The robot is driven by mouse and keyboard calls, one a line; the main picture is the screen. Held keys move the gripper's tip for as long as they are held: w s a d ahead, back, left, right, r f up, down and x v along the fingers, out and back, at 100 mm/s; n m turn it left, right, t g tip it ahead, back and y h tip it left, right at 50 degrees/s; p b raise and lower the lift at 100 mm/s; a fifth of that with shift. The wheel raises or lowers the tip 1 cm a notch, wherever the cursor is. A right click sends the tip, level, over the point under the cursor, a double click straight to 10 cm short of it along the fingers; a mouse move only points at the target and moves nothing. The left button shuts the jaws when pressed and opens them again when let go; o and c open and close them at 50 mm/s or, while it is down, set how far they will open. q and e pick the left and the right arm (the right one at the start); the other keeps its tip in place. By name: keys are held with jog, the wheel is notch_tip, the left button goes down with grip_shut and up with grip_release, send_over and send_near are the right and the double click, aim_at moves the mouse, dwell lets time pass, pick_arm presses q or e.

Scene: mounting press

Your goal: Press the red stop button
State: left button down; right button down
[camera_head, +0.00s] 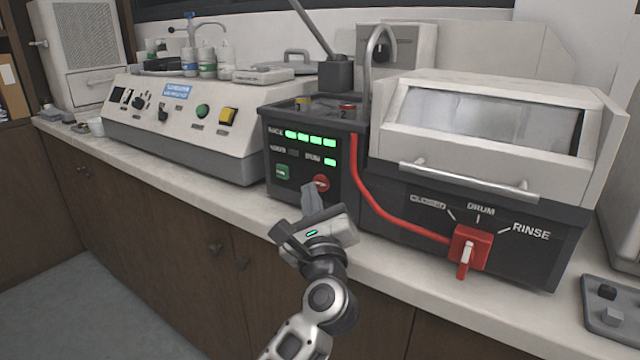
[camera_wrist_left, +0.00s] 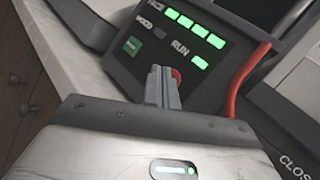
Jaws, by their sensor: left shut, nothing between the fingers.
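The red stop button (camera_head: 321,183) sits low on the dark front panel of the control box (camera_head: 298,165), right of a green button (camera_head: 282,172). My left gripper (camera_head: 311,190) is shut and empty, its fingertips just in front of the panel, slightly left of and below the red button. In the left wrist view the closed fingers (camera_wrist_left: 160,80) point at the panel and cover part of the red button (camera_wrist_left: 176,75). I cannot tell whether the fingertips touch it. The panel's green lights are lit beside the RUN label. My right gripper is not in view.
A red hose (camera_head: 365,190) runs down right of the panel to a red valve handle (camera_head: 468,250) marked closed, drum and rinse. A lidded machine (camera_head: 480,130) stands at the right. A beige console (camera_head: 185,120) stands at the left. The counter's front strip (camera_head: 225,200) is clear.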

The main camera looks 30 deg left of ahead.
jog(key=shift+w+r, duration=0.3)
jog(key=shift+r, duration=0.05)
pick_arm(q)
jog(key=shift+w, duration=0.15)
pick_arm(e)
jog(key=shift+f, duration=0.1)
pick_arm(q)
jog(key=shift+w, duration=0.3)
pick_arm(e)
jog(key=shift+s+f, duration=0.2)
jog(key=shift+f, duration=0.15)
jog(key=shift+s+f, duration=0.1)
